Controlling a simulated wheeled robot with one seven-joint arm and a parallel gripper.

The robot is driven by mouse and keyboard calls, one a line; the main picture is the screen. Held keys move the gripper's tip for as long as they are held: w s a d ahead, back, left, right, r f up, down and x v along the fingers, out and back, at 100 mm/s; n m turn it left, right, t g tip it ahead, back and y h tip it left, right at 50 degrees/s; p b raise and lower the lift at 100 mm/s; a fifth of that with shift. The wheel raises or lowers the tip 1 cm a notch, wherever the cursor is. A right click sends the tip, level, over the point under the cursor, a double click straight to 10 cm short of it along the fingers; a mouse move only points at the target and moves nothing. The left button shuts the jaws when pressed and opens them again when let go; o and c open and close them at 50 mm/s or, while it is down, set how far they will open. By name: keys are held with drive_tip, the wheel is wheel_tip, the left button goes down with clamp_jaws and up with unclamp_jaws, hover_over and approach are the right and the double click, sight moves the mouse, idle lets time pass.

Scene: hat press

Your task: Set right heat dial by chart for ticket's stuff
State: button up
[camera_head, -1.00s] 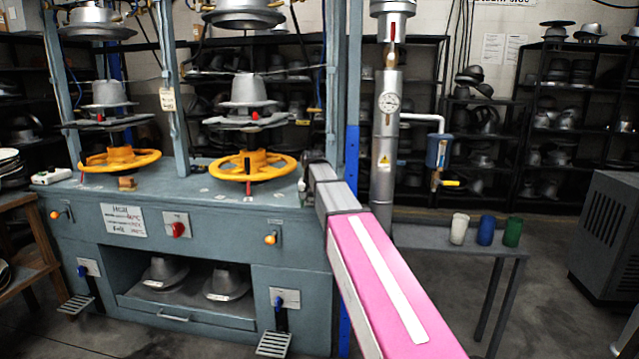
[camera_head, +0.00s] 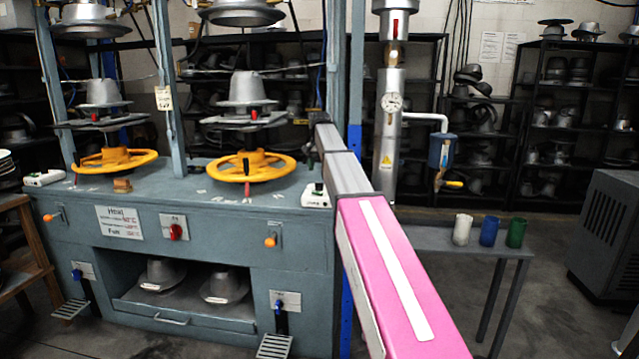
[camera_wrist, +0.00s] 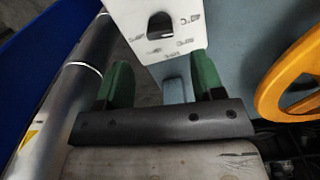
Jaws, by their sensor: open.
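The right heat dial (camera_head: 315,197) is a small white box with a dark knob, on the press top at its right end. In the wrist view the white dial box (camera_wrist: 187,30) is at the top, with a dark knob and small °C marks. My gripper (camera_wrist: 160,82) is open, its green fingers apart and empty, short of the box in that view. My gripper is not clear in the head view. The chart (camera_head: 119,222) is a white sheet on the press front reading "Heat" and "Felt", its small lines blurred. The ticket (camera_head: 163,98) hangs on the middle post, its writing unreadable.
The right yellow wheel (camera_head: 252,166) is left of the dial and shows at the wrist view's right. A blue post (camera_head: 355,150) and steel pipe (camera_head: 386,150) stand to the right. Another white dial box (camera_head: 44,178) is at the left end. A red knob (camera_head: 176,231) is on the front.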

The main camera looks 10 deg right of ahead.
sight(319, 186)
wheel_tip(319, 186, down, 6)
drive_tip(key=shift+f, duration=0.25)
drive_tip(key=c, duration=0.9)
